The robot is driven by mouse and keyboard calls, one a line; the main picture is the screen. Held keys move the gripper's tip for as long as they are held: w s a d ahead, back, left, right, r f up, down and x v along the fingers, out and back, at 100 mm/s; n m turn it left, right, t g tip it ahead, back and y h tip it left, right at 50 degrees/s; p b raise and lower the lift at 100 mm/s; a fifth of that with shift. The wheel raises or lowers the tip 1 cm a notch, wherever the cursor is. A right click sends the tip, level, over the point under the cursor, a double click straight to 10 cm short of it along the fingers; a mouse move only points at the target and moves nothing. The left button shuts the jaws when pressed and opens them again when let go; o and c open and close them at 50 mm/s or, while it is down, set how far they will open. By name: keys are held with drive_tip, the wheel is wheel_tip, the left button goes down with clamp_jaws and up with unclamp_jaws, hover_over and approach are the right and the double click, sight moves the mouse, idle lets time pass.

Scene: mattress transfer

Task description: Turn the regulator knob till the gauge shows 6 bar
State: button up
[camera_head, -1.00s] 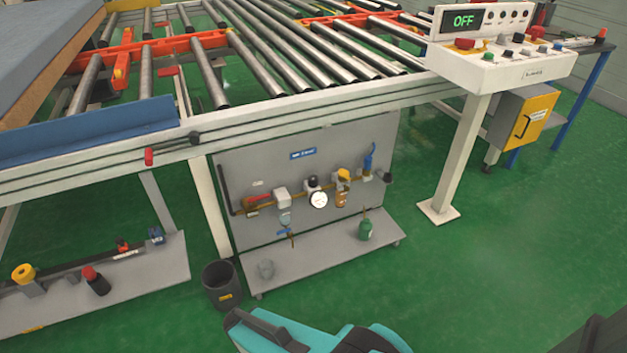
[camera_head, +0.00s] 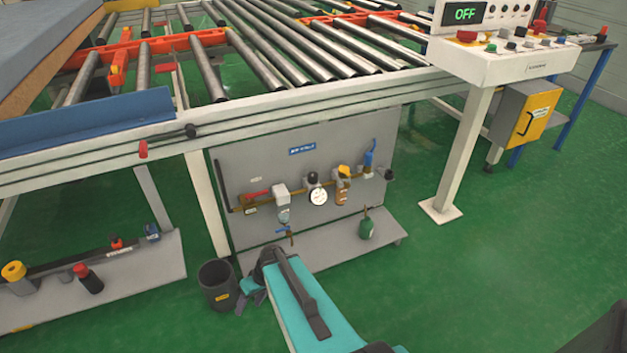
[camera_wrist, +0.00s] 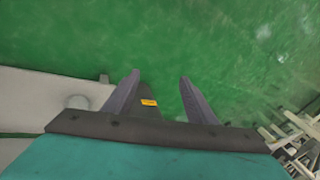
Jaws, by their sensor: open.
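The regulator's black knob (camera_head: 312,178) sits above the round white pressure gauge (camera_head: 318,197) on the grey panel under the conveyor. The gauge faces me, but its needle and numbers are too small to read. My gripper (camera_head: 243,300) is low and left of the gauge, in front of the lower shelf and beside the dark bin. In the wrist view my gripper (camera_wrist: 158,92) is open, with its two fingers apart and nothing held between them. The knob and gauge are not in the wrist view.
The dark bin (camera_head: 217,283) stands on the floor close to my fingers. A brass pipe (camera_head: 268,203) carries a red-handled valve (camera_head: 256,195), filter bowls and a blue fitting (camera_head: 370,158). A green bottle (camera_head: 366,226) stands on the shelf (camera_head: 335,250). Green floor is free at right.

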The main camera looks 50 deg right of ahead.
drive_tip(key=w+d+r+t+b, duration=0.2)
drive_tip(key=w+d+r+t, duration=0.3)
drive_tip(key=d, duration=0.6)
drive_tip(key=m+t+h+b, duration=0.1)
drive_tip(key=t+h+b, duration=0.3)
drive_tip(key=t+h, duration=0.25)
approach(316, 177)
drive_tip(key=shift+s+a+r+h, duration=0.25)
drive_tip(key=shift+s+a+r, duration=0.1)
drive_tip(key=shift+s+r, duration=0.3)
drive_tip(key=shift+f, duration=0.1)
drive_tip(key=shift+g, duration=0.25)
drive_tip(key=shift+b+x, duration=1.5)
drive_tip(key=shift+x, duration=5.4)
drive_tip(key=c, duration=1)
drive_tip(key=shift+c, duration=0.2)
